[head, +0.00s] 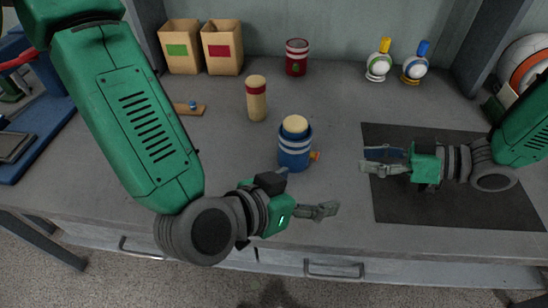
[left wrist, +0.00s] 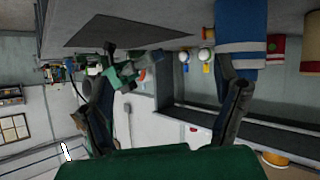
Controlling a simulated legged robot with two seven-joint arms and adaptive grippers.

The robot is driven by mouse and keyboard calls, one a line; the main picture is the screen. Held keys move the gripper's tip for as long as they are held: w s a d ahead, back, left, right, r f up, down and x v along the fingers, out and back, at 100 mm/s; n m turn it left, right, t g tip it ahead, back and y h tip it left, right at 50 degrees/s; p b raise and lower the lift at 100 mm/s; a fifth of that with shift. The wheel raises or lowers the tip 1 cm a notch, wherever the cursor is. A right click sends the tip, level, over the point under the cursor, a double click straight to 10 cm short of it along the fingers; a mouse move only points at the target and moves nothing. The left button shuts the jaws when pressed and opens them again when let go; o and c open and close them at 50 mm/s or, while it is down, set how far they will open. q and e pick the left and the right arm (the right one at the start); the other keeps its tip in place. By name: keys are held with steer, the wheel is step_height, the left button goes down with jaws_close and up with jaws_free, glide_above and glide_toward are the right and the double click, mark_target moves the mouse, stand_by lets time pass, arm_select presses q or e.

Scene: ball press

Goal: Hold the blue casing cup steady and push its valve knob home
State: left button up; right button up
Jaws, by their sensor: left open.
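The blue casing cup (head: 294,154), with white stripes, stands upright on the table. A cream rounded top (head: 295,125) rises from it. A small orange piece (head: 315,156) juts from its right side; it may be the valve knob. My left gripper (head: 309,190) is open and empty, just in front of the cup. In the left wrist view, the cup (left wrist: 240,42) appears upside down beyond the right-hand finger, not between the fingers. My right gripper (head: 366,160) is to the right of the cup, over the dark mat, pointing at it with its fingers apart and empty.
A tan cylinder with a red band (head: 257,102) stands behind the cup. Two tan boxes (head: 182,50), a dark red cup (head: 296,60) and two knobbed balls (head: 378,67) are at the back. The dark mat (head: 420,212) lies at right.

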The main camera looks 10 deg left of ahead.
mark_target(296, 135)
steer(key=shift+a, duration=0.4)
arm_select(q)
steer(key=w+a+r+n+t+y, duration=0.3)
steer(key=a+t+y, duration=0.1)
steer(key=a, duration=0.2)
steer(key=x, duration=1.3)
steer(key=shift+w+a+f, duration=0.1)
steer(key=shift+w, duration=0.3)
arm_select(e)
steer(key=shift+d, duration=0.15)
